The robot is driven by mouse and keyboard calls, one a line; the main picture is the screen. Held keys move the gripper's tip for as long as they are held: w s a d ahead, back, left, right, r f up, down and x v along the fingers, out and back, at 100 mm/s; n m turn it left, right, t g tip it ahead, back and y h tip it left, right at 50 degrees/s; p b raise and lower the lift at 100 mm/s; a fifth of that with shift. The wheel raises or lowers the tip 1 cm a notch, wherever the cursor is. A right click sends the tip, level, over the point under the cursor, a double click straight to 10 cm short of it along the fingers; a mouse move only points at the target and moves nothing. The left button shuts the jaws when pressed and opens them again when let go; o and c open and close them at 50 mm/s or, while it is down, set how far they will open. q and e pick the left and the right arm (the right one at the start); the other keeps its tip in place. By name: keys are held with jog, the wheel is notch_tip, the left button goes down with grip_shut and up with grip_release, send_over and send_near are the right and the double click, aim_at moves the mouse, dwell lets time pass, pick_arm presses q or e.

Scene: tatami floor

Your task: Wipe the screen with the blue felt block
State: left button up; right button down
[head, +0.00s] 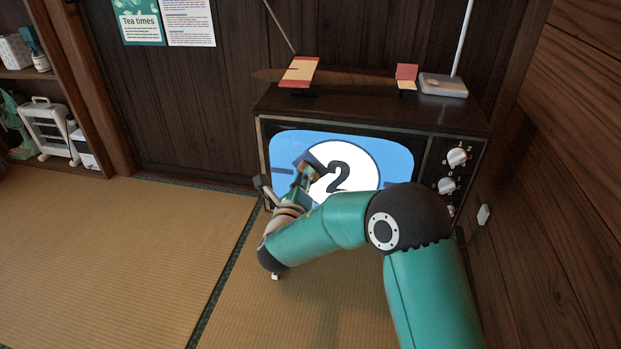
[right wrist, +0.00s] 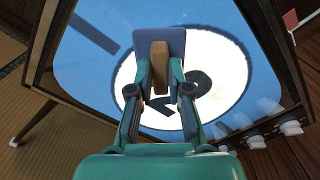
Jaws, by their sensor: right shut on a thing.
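The television screen (head: 398,160) is lit, blue with a white disc and a dark "2"; it fills much of the right wrist view (right wrist: 222,22). My right gripper (head: 303,178) is in front of the screen's left part. In the right wrist view, my right gripper (right wrist: 159,84) is shut on the tan handle (right wrist: 159,58) of the blue felt block (right wrist: 176,42). The block's flat pad faces the screen and covers part of the white disc. I cannot tell whether it touches the glass. My left gripper is not in view.
The television cabinet (head: 375,112) has knobs (head: 457,157) at its right. A white antenna base (head: 443,86) and a red and cream object (head: 299,72) stand on top. Wooden walls close in behind and at right. The tatami (head: 110,245) at left is clear; a shelf (head: 62,75) stands beyond.

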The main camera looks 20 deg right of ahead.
aim_at(294, 164)
jog(key=shift+w+a+r+p, duration=0.1)
jog(key=shift+w+a+p, duration=0.1)
jog(key=shift+w+a, duration=0.45)
jog(key=shift+w+a+r+p, duration=0.15)
jog(key=shift+w+a, duration=0.3)
jog(key=shift+a, duration=0.3)
jog(key=shift+f, duration=0.1)
jog(key=shift+s+a+f, duration=0.1)
jog(key=shift+s+a, duration=0.3)
jog(key=shift+s, duration=0.1)
jog(key=shift+v, duration=2.4)
jog(key=v, duration=0.3)
